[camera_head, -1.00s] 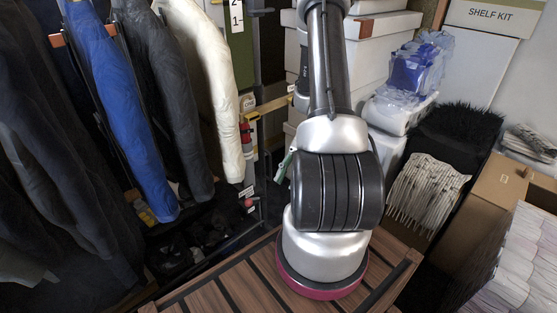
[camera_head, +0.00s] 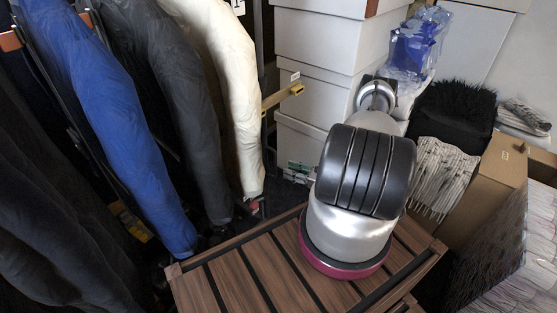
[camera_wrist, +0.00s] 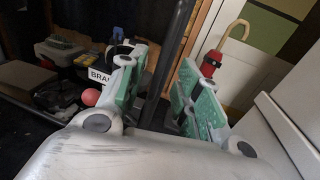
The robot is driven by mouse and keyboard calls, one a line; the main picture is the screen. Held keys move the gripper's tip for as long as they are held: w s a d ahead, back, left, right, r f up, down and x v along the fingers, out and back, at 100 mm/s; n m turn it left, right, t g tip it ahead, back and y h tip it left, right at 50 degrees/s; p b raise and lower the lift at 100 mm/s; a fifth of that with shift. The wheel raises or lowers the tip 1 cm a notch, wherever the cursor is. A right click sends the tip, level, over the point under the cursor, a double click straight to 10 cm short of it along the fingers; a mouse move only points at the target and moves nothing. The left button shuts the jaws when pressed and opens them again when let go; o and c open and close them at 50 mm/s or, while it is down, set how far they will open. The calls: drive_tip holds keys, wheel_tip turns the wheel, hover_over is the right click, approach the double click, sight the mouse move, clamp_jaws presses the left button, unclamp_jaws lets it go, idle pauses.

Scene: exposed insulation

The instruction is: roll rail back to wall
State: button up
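The rail's hanging garments, a blue one (camera_head: 125,120), a dark grey one (camera_head: 175,95) and a cream one (camera_head: 235,85), fill the left of the head view. In the wrist view a dark upright pole (camera_wrist: 168,60), perhaps the rail's post, runs between the two green-padded fingers of my gripper (camera_wrist: 162,85). The fingers stand apart with a gap on each side of the pole; I cannot tell whether it is within their reach. In the head view my arm hides most of my gripper; only a green edge (camera_head: 298,172) shows near the white boxes.
White stacked boxes (camera_head: 325,85) stand just behind my arm. A black bristly item (camera_head: 450,110) and a cardboard box (camera_head: 495,190) are at right. The wrist view shows a red umbrella (camera_wrist: 210,62), a red ball (camera_wrist: 90,97) and a grey toolbox (camera_wrist: 60,52).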

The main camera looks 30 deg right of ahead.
hover_over(275, 177)
drive_tip(key=shift+w+d+r+t, duration=0.25)
drive_tip(key=shift+d+r+t, duration=0.05)
drive_tip(key=shift+r, duration=0.1)
clamp_jaws()
